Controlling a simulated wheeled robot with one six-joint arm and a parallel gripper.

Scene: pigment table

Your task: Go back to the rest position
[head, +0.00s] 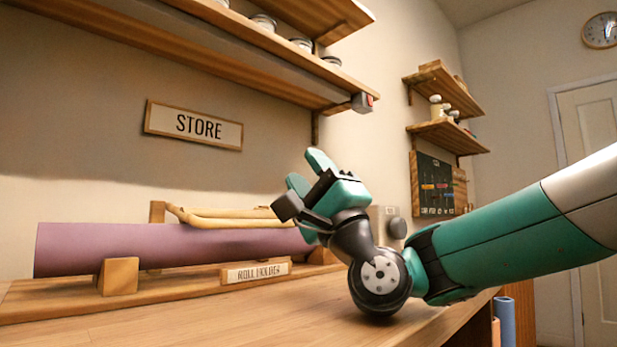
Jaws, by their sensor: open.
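My gripper (308,172) is in the middle of the head view, with its two teal fingers pointing up and to the left. The fingers are apart and nothing shows between them. My arm comes in from the right edge and bends at the wrist above the wooden table (200,328). The gripper stands in front of the right end of a purple roll (150,248) and hides part of it. I cannot tell whether it touches the roll.
The roll lies on a wooden holder (118,276) labelled "ROLL HOLDER". Tan rods (225,215) lie above the roll. A shelf (220,60) with several jars overhangs the table, above a "STORE" sign (194,125). Smaller shelves (445,135) hang further back. Open air lies left of the gripper.

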